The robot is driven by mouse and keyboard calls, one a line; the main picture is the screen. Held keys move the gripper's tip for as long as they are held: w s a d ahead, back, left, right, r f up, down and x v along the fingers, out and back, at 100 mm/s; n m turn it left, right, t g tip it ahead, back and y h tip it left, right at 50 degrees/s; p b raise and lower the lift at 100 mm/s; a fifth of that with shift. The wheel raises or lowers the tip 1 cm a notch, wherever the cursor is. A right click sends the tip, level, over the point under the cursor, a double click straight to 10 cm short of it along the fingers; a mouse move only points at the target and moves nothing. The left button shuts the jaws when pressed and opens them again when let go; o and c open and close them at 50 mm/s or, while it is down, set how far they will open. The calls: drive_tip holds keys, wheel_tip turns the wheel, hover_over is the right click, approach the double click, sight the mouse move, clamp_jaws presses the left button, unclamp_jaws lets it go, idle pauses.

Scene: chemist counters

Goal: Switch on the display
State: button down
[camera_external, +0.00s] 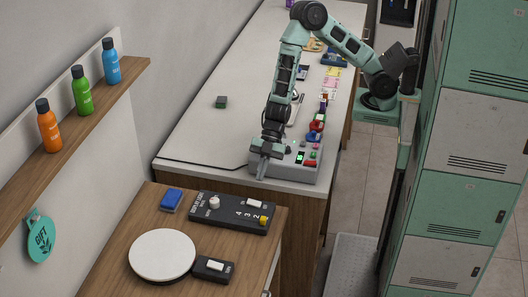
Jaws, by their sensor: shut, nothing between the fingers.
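A grey console (284,172) sits at the near end of the long white counter. It bears a small lit green screen (300,158) and red and green buttons (312,155). My gripper (261,172) points down at the console's left part, shut and empty; I cannot tell whether it touches. On the nearer wooden counter lie a black control panel (232,218) with a white knob, numbers and a yellow piece, and a small black box (213,268) with a white rocker. The box adjoins a round white disc (162,254). I cannot tell which of these is the display meant.
Several small items, including a red-and-blue one (316,131), line the white counter (215,135) behind the console. A blue block (171,200) lies beside the black panel. Orange, green and blue bottles (82,92) stand on the wall shelf. Green and grey lockers (470,130) flank the aisle at right.

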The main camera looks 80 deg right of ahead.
drive_tip(key=v, duration=0.6)
drive_tip(key=shift+a+p, duration=0.1)
drive_tip(key=shift+p, duration=0.25)
drive_tip(key=shift+w+r+b, duration=0.15)
drive_tip(key=shift+w+b, duration=0.5)
drive_tip(key=shift+b, duration=0.45)
